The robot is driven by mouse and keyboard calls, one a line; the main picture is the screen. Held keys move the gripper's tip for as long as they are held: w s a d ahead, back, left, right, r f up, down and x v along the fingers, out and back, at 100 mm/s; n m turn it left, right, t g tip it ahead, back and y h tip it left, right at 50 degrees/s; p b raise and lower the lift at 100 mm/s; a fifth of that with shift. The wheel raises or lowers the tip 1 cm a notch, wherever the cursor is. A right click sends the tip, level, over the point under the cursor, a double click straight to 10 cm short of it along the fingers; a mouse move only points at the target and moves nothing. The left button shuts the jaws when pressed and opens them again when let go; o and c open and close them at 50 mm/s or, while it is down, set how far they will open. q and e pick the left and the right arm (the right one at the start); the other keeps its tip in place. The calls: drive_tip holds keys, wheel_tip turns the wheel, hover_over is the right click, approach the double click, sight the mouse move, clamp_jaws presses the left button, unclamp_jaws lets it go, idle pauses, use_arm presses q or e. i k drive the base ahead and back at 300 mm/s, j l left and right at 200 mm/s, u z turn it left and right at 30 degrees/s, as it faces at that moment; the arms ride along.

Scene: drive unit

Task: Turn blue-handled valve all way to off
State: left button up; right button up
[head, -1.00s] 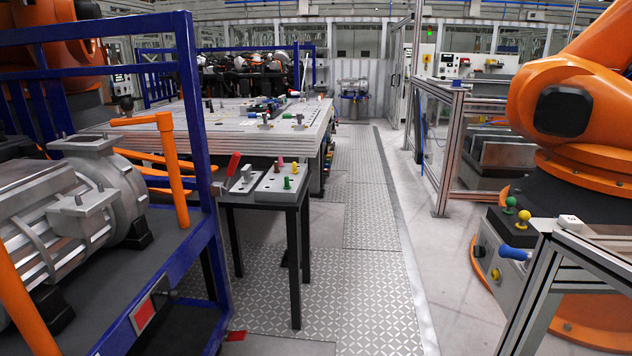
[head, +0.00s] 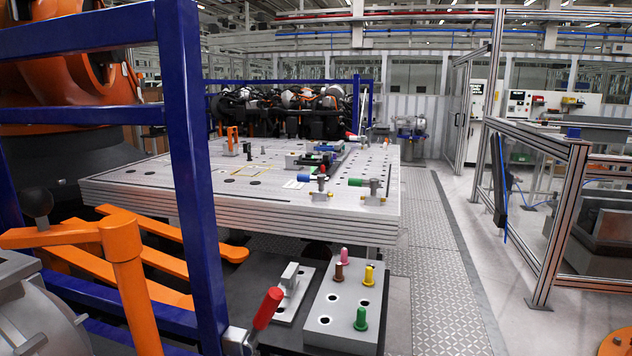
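A small valve-like fixture (head: 322,186) with a blue handle (head: 306,178) stands near the front edge of the big metal table (head: 245,212), ahead of me. The blue handle points to the left. A similar fixture (head: 374,190) with a green handle (head: 356,182) stands to its right. Neither of my grippers is in view.
A blue frame post (head: 191,190) and orange bars (head: 130,275) stand close on the left. A small stand (head: 340,322) with colored pegs and a red-handled clamp (head: 267,309) is in front of the table. Patterned floor (head: 430,260) is clear to the right.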

sight(321, 179)
drive_tip(key=i+l, duration=0.85)
drive_tip(key=l, duration=0.15)
drive_tip(key=i+l, duration=0.9)
